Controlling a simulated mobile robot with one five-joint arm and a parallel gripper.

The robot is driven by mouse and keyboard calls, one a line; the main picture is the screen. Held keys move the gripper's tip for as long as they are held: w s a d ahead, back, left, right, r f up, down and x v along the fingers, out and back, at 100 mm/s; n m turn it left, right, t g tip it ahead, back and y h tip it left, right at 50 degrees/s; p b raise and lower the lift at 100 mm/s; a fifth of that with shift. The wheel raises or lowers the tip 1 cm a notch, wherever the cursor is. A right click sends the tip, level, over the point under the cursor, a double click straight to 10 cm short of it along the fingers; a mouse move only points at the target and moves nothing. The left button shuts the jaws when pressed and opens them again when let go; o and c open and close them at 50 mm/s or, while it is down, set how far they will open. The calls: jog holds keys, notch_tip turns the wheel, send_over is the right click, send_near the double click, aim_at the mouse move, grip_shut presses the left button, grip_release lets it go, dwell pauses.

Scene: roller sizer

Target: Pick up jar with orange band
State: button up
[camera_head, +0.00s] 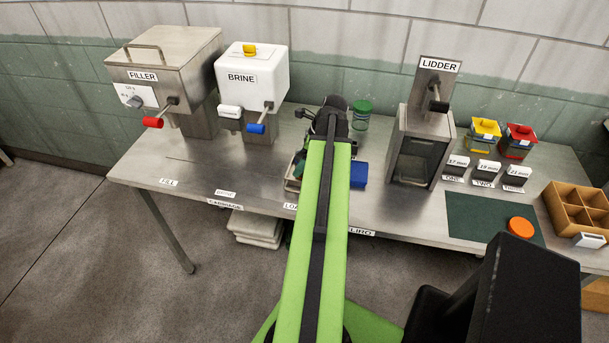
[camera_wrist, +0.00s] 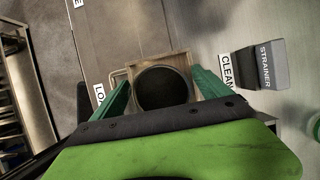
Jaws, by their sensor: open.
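In the wrist view, my gripper (camera_wrist: 161,80) is open, with one green finger on each side of a dark round opening (camera_wrist: 163,90). This round thing stands in a tan square holder (camera_wrist: 172,58); I cannot tell whether it is a jar, and no orange band shows on it. In the head view, my green arm reaches over the middle of the table and hides most of this spot. No jar with an orange band can be made out there. A flat orange disc (camera_head: 520,228) lies on the dark green mat (camera_head: 468,229) at right.
The filler (camera_head: 170,75), brine unit (camera_head: 252,75) and lidder (camera_head: 422,140) stand on the metal table. A green-topped jar (camera_head: 360,114) is behind my arm. Yellow (camera_head: 484,135) and red (camera_head: 517,140) topped containers and a wooden compartment box (camera_head: 578,208) are at right.

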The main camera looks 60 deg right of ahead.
jog(key=shift+r, duration=0.1)
jog(key=c, duration=1.8)
jog(key=shift+r, duration=0.1)
